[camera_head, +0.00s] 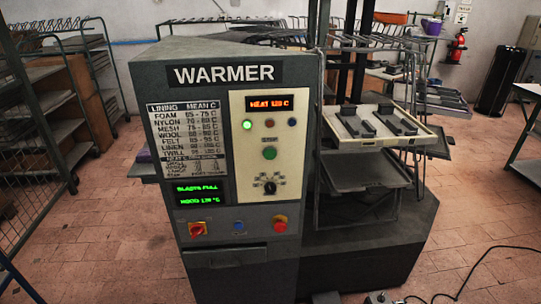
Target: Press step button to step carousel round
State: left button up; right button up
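The grey warmer machine (230,130) stands in the middle. Its cream panel has a red-lit display (270,103) reading HEAT and a temperature in C, a lit green lamp (247,125), and a larger green button (269,153). A black selector dial (269,188) sits below. The lower front carries a red knob on yellow (197,229), a blue button (239,227) and a red button (280,223). Button labels are too small to read, so I cannot tell which is the step button. The carousel's cream tray (425,136) holds dark pieces at right. Neither gripper shows.
A green-lit display (199,193) and a white temperature chart (182,130) are on the machine's left front. A wire rack cart (30,200) stands at left. A black cable (480,262) lies on the tiled floor at right. The front of the panel is unobstructed.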

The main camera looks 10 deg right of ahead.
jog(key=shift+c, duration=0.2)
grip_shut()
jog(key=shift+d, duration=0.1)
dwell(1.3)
